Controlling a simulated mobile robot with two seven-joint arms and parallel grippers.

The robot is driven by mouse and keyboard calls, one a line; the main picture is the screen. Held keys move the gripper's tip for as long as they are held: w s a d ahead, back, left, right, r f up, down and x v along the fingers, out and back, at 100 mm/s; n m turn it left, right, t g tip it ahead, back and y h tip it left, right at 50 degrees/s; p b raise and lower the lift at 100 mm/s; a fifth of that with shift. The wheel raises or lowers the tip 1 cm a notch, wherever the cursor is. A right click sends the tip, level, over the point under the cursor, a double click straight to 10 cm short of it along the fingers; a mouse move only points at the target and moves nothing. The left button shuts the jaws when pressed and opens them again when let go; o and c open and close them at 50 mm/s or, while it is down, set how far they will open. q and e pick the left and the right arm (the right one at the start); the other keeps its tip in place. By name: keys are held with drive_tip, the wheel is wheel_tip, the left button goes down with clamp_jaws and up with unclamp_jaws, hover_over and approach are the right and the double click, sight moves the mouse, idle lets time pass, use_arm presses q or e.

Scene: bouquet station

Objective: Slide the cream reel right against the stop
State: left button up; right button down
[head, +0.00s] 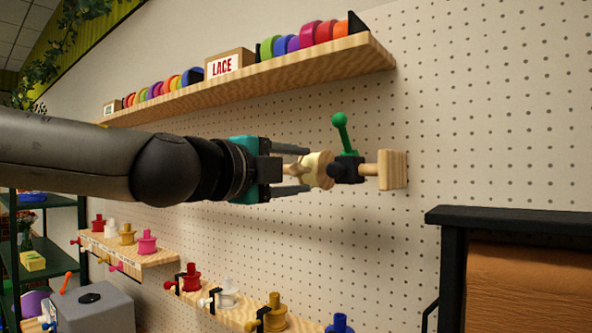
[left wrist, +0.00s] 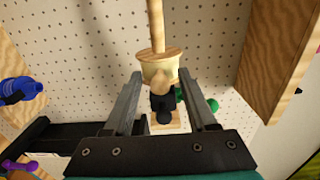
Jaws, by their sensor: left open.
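The cream reel (head: 318,169) sits on a horizontal wooden rod (left wrist: 156,28) in front of the pegboard. Just right of it in the head view is the black stop (head: 346,170) with a green lever (head: 341,133). The reel and stop look very close; I cannot tell if they touch. My left gripper (head: 306,170) reaches in from the left and is open. In the left wrist view its fingers (left wrist: 161,76) lie on either side of the reel (left wrist: 160,66), with the black stop (left wrist: 163,104) beyond it, partly between the fingers. My right gripper is not in view.
The rod ends in a wooden block (head: 393,169) at the right. A wooden shelf (head: 330,62) with coloured rolls and a LACE box (head: 230,63) runs above. Lower shelves carry several coloured spools (head: 228,294). A black-framed brown roll (head: 530,285) stands at lower right.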

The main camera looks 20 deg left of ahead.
use_arm(q)
clamp_jaws()
idle(1.3)
